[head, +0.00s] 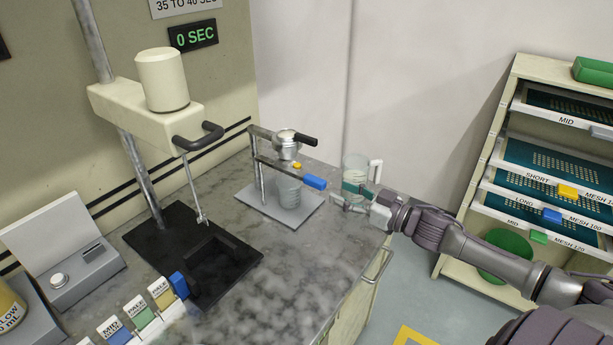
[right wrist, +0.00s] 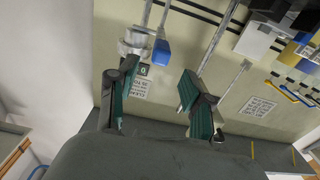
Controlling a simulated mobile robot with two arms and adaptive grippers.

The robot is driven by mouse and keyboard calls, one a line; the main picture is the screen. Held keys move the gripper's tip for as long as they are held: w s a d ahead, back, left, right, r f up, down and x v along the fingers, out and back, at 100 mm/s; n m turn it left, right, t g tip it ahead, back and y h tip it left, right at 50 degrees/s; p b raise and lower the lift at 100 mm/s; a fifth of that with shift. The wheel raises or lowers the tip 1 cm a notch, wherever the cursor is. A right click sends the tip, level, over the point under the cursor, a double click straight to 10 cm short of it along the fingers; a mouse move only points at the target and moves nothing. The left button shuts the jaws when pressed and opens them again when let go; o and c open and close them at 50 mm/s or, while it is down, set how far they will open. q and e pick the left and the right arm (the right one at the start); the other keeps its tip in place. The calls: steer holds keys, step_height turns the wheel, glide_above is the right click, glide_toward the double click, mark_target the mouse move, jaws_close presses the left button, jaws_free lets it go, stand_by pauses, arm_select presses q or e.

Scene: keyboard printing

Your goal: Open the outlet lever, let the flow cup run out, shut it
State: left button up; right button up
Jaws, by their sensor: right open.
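The flow cup (head: 287,141) is a small metal cup with a black handle, held on a metal stand in the head view. Below it, the outlet lever (head: 315,182) sticks out to the right with a blue end. The blue lever end also shows in the right wrist view (right wrist: 161,52), ahead of the fingers. A clear glass (head: 289,192) stands under the cup on the stand's pale base. My right gripper (head: 356,197) is open and empty, to the right of the blue end and apart from it. Its teal-padded fingers are spread in the wrist view (right wrist: 160,100). My left gripper is not in view.
A clear jug (head: 355,168) with a white handle stands just behind my right gripper. A display (head: 194,36) on the wall reads 0 SEC. A mixer stand (head: 145,110) is at left. A rack of screens (head: 560,150) stands at right.

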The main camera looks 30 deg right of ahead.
mark_target(306, 174)
steer(key=p+x, duration=0.2)
steer(key=x, duration=0.8)
steer(key=shift+w+a, duration=0.2)
steer(key=shift+w, duration=0.4)
steer(key=shift+c, duration=0.3)
jaws_close()
